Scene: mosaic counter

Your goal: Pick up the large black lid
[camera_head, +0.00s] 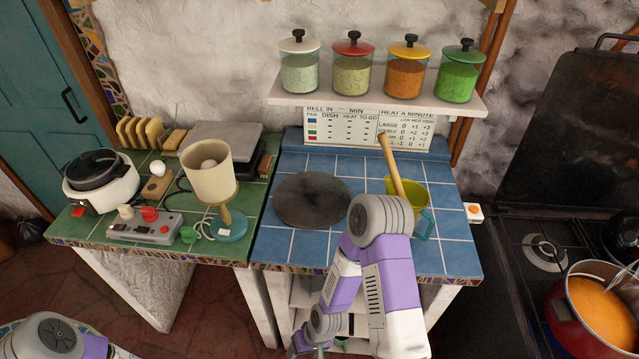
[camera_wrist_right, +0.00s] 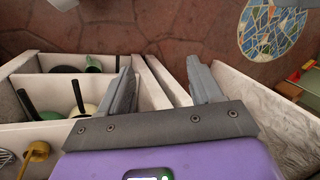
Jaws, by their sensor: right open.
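I cannot tell for sure which thing is the large black lid. A dark, flat round disc (camera_head: 311,199) lies on the blue-tiled counter in the head view, with no knob visible. A small dark round thing (camera_wrist_right: 65,69) also shows in a white compartment in the right wrist view. My right arm reaches down in front of the counter. My right gripper (camera_wrist_right: 163,88) is open and empty, with its fingers apart by the white compartment walls. Only part of my left arm shows at the lower left of the head view; its gripper is out of frame.
The white compartments (camera_wrist_right: 150,88) hold pans with black handles, a green mug (camera_wrist_right: 93,63) and a yellow ladle (camera_wrist_right: 37,152). A yellow-green jug (camera_head: 412,193) stands right of the disc. A lamp (camera_head: 209,170) and white cooker (camera_head: 117,190) stand left. A red soup pot (camera_head: 562,318) is right.

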